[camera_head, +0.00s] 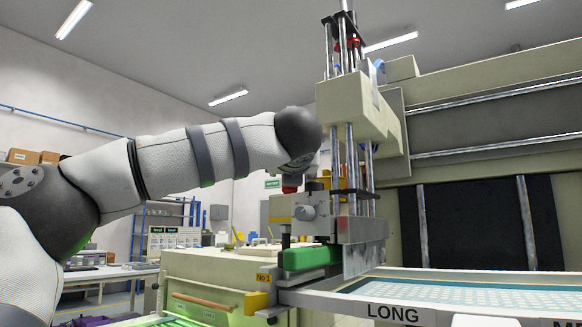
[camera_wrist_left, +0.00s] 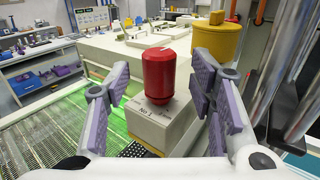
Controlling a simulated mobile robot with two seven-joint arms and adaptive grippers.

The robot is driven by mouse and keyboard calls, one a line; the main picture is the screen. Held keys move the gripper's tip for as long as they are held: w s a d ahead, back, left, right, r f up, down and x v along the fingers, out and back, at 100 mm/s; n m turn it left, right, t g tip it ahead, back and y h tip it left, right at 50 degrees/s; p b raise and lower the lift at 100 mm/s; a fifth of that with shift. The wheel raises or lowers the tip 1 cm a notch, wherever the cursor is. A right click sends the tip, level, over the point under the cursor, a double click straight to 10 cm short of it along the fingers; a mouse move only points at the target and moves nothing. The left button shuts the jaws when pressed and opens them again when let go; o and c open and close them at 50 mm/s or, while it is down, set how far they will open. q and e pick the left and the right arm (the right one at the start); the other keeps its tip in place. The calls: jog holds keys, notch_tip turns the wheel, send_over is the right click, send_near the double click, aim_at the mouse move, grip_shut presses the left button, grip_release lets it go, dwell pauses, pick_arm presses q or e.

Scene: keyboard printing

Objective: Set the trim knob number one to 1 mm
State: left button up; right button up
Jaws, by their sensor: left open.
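The trim knob number one is a red, upright, rounded cylinder (camera_wrist_left: 160,75) on a pale block (camera_wrist_left: 160,125) marked "No 1", in the left wrist view. In the head view a bit of red (camera_head: 290,184) shows just below the end of my left arm. My left gripper (camera_wrist_left: 160,88) is open, with one purple-padded finger on each side of the knob in the picture. No finger is seen touching the knob, and a gap shows on both sides. The knob's setting cannot be read clearly. My right gripper is in neither view.
A yellow cylinder (camera_wrist_left: 216,42) stands close behind the knob, to the right. Metal rods (camera_wrist_left: 290,75) rise at the right of the wrist view. The printing head (camera_head: 352,108) rises above and right of my arm. A "LONG" label (camera_head: 392,313) marks the screen frame.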

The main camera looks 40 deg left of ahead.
pick_arm(q)
jog(key=v, duration=0.8)
